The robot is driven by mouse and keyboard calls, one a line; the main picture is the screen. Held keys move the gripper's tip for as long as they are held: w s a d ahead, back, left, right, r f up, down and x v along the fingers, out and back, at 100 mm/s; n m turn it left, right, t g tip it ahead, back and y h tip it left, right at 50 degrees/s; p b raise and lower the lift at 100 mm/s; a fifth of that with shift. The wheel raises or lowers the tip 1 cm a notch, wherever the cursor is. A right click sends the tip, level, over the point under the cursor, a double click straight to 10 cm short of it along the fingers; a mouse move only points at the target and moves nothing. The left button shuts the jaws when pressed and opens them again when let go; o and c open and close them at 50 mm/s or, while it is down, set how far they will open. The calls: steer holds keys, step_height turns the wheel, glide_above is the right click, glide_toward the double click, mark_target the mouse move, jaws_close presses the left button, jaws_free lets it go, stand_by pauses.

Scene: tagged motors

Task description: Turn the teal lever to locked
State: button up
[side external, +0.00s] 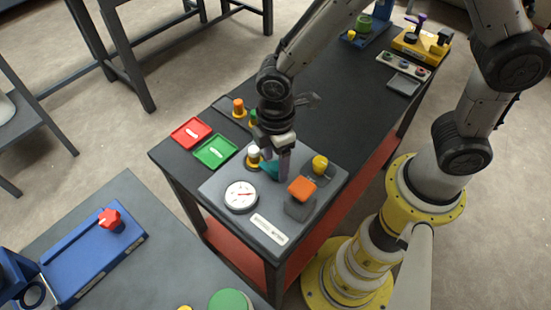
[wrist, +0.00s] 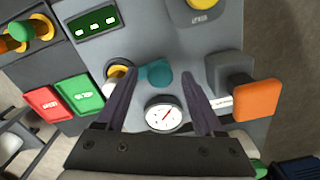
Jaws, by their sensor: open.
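The teal lever (side external: 270,169) sits on the grey panel (side external: 223,182), partly hidden by my gripper in the side external view. In the wrist view the teal lever (wrist: 158,75) has a round end, with a flat part reaching left toward a yellow-ringed knob. My gripper (side external: 275,167) is low over the panel, pointing down. In the wrist view my gripper (wrist: 160,77) is open, one dark finger on each side of the lever's round end. Gaps show between fingers and lever; I cannot tell the height of the fingertips. The lever's locked mark cannot be made out.
The yellow-ringed knob (side external: 254,156) is close to my left finger. A white gauge (side external: 240,195), an orange lever (side external: 302,188) and a yellow button (side external: 320,164) surround the teal lever.

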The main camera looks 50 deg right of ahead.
mark_target(276, 164)
step_height(276, 164, up, 14)
stand_by(0.6)
steer(key=shift+f, duration=0.1)
steer(key=s+d+r+m+t, duration=0.2)
steer(key=d+r+m+t, duration=0.15)
steer(key=d+r, duration=0.55)
steer(key=s+d+f+m+t, duration=0.2)
steer(key=s+d+f+m, duration=0.1)
steer(key=s+d+m, duration=0.5)
steer(key=shift+s+m, duration=0.8)
steer(key=shift+m, duration=0.25)
